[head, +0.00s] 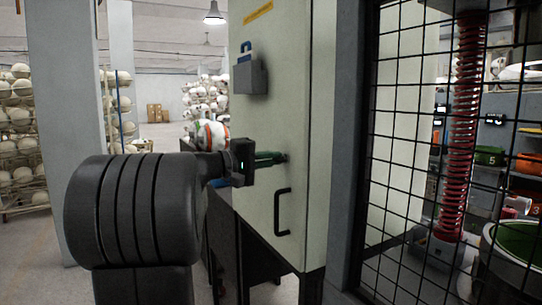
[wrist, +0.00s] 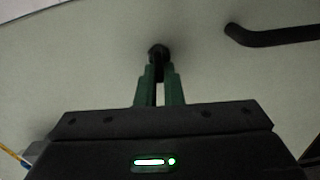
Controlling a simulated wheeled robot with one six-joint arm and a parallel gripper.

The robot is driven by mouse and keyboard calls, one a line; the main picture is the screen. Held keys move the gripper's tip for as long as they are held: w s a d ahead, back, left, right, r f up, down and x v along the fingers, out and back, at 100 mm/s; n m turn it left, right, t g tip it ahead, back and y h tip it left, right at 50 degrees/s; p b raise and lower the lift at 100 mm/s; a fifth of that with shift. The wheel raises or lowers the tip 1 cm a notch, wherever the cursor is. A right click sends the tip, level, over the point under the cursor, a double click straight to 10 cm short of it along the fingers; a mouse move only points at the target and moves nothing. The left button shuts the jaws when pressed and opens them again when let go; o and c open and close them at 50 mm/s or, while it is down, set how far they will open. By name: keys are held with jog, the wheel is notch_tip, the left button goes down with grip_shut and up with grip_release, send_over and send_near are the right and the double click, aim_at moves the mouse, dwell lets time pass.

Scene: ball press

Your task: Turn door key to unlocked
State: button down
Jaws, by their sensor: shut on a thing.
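The pale cabinet door (head: 290,105) fills the middle of the head view. The dark door key (head: 284,157) sits in the door, above the black handle (head: 282,212). In the wrist view the key (wrist: 159,51) shows as a dark round piece at the fingertips. My gripper (head: 270,158) reaches the door from the left, and its green fingers are shut on the key. The fingers (wrist: 159,75) hide most of the key, so I cannot tell which way it is turned. The handle also shows in the wrist view (wrist: 270,36), at upper right.
A grey box with a blue padlock (head: 249,73) is fixed on the cabinet side, above my gripper. A black mesh guard (head: 420,130) stands at the right, with a red spring (head: 466,110) behind it. Ball racks (head: 20,140) stand at the far left.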

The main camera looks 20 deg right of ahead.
jog(key=shift+n, duration=0.5)
jog(key=shift+f, duration=0.1)
jog(key=c, duration=1.6)
grip_release()
jog(key=shift+o, duration=0.2)
jog(key=shift+a, duration=0.1)
jog(key=s+a, duration=0.1)
jog(key=a, duration=1.2)
jog(key=shift+a, duration=0.3)
jog(key=shift+d, duration=0.1)
